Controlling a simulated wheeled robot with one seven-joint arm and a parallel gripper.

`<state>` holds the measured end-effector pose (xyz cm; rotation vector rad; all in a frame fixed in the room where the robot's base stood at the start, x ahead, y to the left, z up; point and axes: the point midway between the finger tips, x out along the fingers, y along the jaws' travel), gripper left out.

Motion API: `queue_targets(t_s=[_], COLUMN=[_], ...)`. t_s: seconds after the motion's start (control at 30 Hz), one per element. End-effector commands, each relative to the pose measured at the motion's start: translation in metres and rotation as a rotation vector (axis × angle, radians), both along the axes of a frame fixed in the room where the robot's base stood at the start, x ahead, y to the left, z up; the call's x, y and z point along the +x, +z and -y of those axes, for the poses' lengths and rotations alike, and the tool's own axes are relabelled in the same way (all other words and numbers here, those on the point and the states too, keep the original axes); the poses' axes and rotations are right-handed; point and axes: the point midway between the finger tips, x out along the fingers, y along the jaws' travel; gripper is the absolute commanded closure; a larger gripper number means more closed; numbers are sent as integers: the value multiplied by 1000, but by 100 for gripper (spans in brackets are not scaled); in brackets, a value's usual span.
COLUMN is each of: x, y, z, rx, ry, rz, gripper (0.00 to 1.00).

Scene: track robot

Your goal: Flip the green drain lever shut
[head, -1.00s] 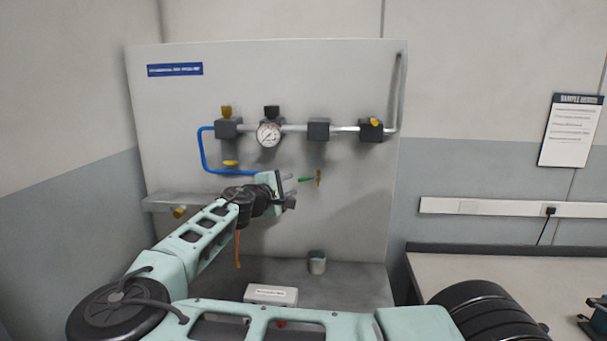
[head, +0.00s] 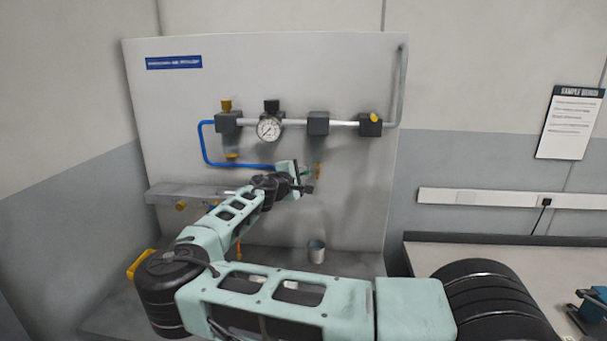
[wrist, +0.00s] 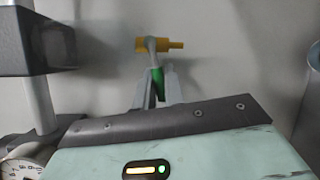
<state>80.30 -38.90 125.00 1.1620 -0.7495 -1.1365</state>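The green drain lever (wrist: 157,82) shows in the wrist view, reaching from a brass-yellow valve fitting (wrist: 160,44) on the grey panel. In the head view the fitting (head: 318,170) sits low on the panel, with a bit of the green lever (head: 306,174) beside it, partly hidden by my gripper. My gripper (wrist: 156,84) has its two fingers apart, one on each side of the green handle. I cannot tell whether either finger touches it. In the head view my gripper (head: 306,182) is right at the lever.
Above are a pipe with dark valve blocks (head: 318,123), a pressure gauge (head: 269,129) and a blue tube (head: 205,150). A grey shelf (head: 165,193) juts out at left. A small metal cup (head: 316,251) stands below. A bench (head: 480,255) is at right.

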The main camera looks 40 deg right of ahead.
Motion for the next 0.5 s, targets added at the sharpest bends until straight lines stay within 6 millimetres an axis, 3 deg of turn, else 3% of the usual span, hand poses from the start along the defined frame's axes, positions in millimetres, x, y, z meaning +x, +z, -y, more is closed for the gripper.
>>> queue_targets(t_s=[0.5], x=[0], y=[4], z=[-1], rx=[105], ry=[-2], rz=[117], gripper=[100])
